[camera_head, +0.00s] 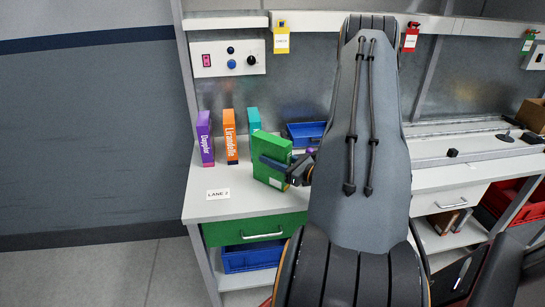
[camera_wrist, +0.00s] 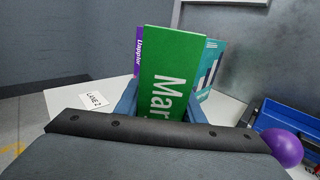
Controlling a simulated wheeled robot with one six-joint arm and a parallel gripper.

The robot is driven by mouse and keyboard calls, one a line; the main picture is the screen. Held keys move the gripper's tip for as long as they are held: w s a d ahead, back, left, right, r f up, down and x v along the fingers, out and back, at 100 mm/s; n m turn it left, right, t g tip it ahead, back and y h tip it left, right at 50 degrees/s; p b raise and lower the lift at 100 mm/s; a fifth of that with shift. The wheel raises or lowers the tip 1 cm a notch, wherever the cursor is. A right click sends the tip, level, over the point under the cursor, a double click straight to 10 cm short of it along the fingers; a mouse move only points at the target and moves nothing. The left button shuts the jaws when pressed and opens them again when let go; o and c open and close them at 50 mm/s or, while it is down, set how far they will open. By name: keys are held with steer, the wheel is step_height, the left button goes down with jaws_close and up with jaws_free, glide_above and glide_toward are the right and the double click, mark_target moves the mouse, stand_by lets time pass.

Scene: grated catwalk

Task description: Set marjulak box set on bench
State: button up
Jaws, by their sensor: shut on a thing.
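A green box (camera_head: 270,158) with white lettering is held in my gripper (camera_head: 287,168), over the left part of the bench (camera_head: 225,205). In the wrist view the green box (camera_wrist: 172,80) stands between the fingers and shows the letters "Mar"; the rest of its name is hidden. The box looks slightly tilted in the head view. I cannot tell whether its bottom touches the bench top. Behind it on the bench stand a purple box (camera_head: 205,138) marked "Dapplor", an orange box (camera_head: 229,136) marked "Lirandello" and a teal box (camera_head: 254,120), partly hidden.
A blue bin (camera_head: 305,134) sits behind my gripper, with a purple ball (camera_wrist: 282,148) near it. A "LANE 2" label (camera_head: 218,194) lies at the bench's front left. A control panel (camera_head: 228,58) is above. My arm hides the bench's middle.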

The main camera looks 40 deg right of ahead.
mark_target(288, 164)
steer(key=shift+f, duration=0.1)
steer(key=shift+f, duration=0.15)
steer(key=o, duration=1.4)
steer(key=shift+c, duration=0.2)
steer(key=shift+s+d, duration=0.1)
steer(key=shift+s, duration=0.05)
steer(key=b+v, duration=0.3)
steer(key=v, duration=0.8)
steer(key=shift+s, duration=0.35)
